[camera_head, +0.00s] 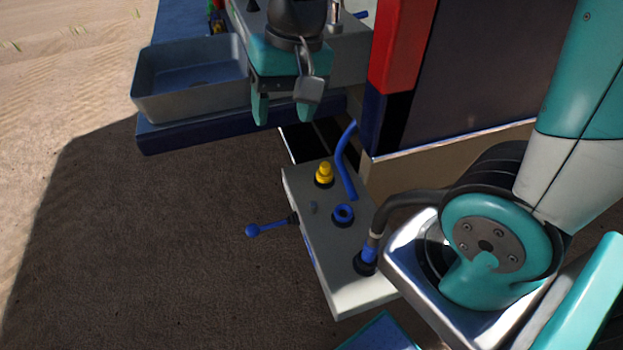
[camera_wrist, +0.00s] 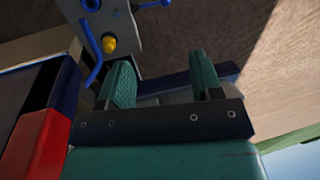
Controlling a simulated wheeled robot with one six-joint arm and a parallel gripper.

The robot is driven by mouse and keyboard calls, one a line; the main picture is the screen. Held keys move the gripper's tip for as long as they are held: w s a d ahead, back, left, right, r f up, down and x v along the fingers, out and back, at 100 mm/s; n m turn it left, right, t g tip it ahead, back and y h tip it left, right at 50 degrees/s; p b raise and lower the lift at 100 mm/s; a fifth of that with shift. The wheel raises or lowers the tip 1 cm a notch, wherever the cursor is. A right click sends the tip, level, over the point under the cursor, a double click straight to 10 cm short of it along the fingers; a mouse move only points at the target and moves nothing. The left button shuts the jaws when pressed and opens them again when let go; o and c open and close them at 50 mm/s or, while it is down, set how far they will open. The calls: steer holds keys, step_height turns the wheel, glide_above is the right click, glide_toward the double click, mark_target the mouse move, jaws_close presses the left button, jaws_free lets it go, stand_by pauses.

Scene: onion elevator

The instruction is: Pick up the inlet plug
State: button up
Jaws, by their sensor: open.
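A yellow plug (camera_head: 324,172), which looks like the inlet plug, sits upright in a black collar on a pale grey panel box (camera_head: 357,292). The plug also shows in the wrist view (camera_wrist: 109,44), at the upper left beyond the fingers. My gripper (camera_head: 282,112) is above and left of the plug in the head view, apart from it. Its two teal fingers are spread with nothing between them, as the wrist view (camera_wrist: 160,62) also shows.
A blue ring fitting (camera_head: 343,214), a blue bent pipe (camera_head: 344,160) and a dark hose (camera_head: 400,197) are close to the plug. A blue lever (camera_head: 265,229) sticks out left. A grey bin (camera_head: 190,82) stands at upper left; open ground lies left.

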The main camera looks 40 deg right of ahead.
steer(key=w+d+f+m+h+b, duration=0.2)
steer(key=w+d+f+m+b, duration=0.1)
steer(key=w+d+f+m, duration=0.55)
steer(key=m+h+b, duration=0.1)
steer(key=m+b, duration=0.1)
steer(key=m, duration=0.4)
glide_above(325, 165)
steer(key=shift+g, duration=0.3)
steer(key=f, duration=1.6)
steer(key=shift+w+a+f, duration=0.2)
steer(key=shift+w+a, duration=0.15)
steer(key=shift+a, duration=0.05)
steer(key=shift+s+d+f, duration=0.1)
steer(key=shift+d+f, duration=0.05)
steer(key=shift+f, duration=0.8)
steer(key=shift+s+d+f, duration=0.1)
steer(key=shift+d+f, duration=0.05)
steer(key=shift+f, duration=0.8)
steer(key=shift+s+d+f, duration=0.1)
steer(key=shift+d+f, duration=0.05)
steer(key=shift+f, duration=0.8)
steer(key=c, duration=1)
steer(key=shift+r, duration=0.1)
